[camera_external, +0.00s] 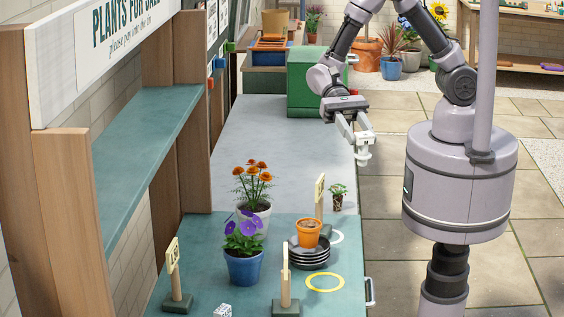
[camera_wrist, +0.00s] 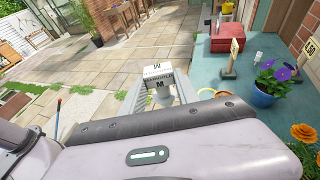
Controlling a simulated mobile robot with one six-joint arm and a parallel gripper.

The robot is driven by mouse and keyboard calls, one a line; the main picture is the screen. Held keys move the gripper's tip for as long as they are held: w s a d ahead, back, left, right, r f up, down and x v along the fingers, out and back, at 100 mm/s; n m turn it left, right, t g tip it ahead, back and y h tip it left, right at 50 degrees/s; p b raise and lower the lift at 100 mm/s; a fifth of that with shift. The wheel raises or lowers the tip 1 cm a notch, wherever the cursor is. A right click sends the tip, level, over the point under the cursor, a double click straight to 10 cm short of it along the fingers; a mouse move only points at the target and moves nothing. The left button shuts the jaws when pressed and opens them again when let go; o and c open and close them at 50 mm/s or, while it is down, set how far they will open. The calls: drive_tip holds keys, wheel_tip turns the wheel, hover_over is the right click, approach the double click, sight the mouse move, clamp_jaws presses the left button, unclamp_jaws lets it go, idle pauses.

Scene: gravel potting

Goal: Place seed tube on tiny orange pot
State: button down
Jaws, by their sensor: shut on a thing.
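My gripper (camera_external: 362,147) is above the bench's right edge, beyond the pots. Its fingers also show in the wrist view (camera_wrist: 158,88), shut on a small pale lettered thing (camera_wrist: 158,71). I cannot tell for sure that this is the seed tube. The tiny orange pot (camera_external: 308,233) stands upright on a stack of dark saucers (camera_external: 309,258) on the teal bench mat, nearer the camera than my gripper. A small dark pot with a green sprout (camera_external: 338,200) stands on the bench near its right edge, below and nearer than my gripper.
A blue pot with purple flowers (camera_external: 243,268) and a pale pot with orange flowers (camera_external: 257,213) stand left of the saucers. Upright signs (camera_external: 319,199) flank the stack. A yellow ring (camera_external: 324,283) lies in front. The grey bench top (camera_external: 275,150) is clear beyond.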

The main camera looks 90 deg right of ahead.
sight(357, 156)
drive_tip(key=shift+y, duration=0.3)
drive_tip(key=f, duration=0.5)
drive_tip(key=shift+w+a+f, duration=0.1)
drive_tip(key=shift+w+a, duration=0.2)
drive_tip(key=w+a+b, duration=0.1)
drive_tip(key=w+a, duration=0.2)
drive_tip(key=w, duration=0.1)
drive_tip(key=w+a+f+b, duration=0.1)
drive_tip(key=w+a, duration=0.2)
drive_tip(key=w+a+b, duration=0.1)
drive_tip(key=w+a, duration=0.3)
drive_tip(key=shift+w+f, duration=0.3)
drive_tip(key=shift+f, duration=0.1)
drive_tip(key=shift+f+b, duration=0.7)
drive_tip(key=shift+f, duration=1)
drive_tip(key=c, duration=0.9)
unclamp_jaws()
drive_tip(key=shift+r, duration=0.1)
